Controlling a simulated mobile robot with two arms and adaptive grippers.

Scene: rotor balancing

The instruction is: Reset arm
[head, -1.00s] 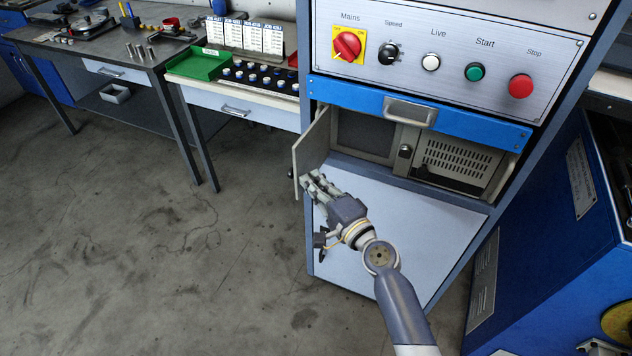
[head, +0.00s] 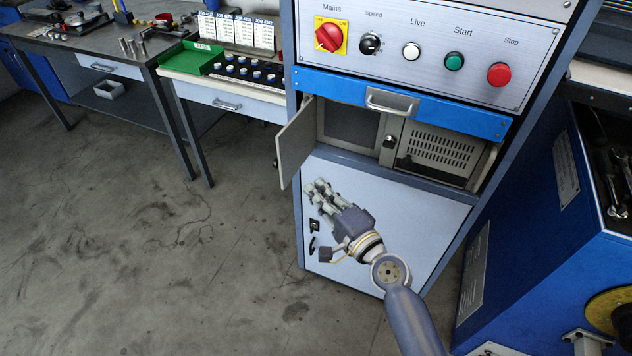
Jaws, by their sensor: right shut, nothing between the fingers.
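My right gripper (head: 319,194) is shut and empty. It is in front of the pale lower panel of the control cabinet (head: 425,213), below the open compartment. The compartment's small grey door (head: 295,145) stands swung open to the left, above and left of the gripper, and the fingers look apart from it. My left gripper is not in view.
The cabinet has a blue drawer (head: 400,102) with a grey handle and a control panel (head: 540,45) above it. A blue machine (head: 545,260) stands close on the right. Workbenches (head: 150,75) line the back left. The floor (head: 130,250) at left is clear.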

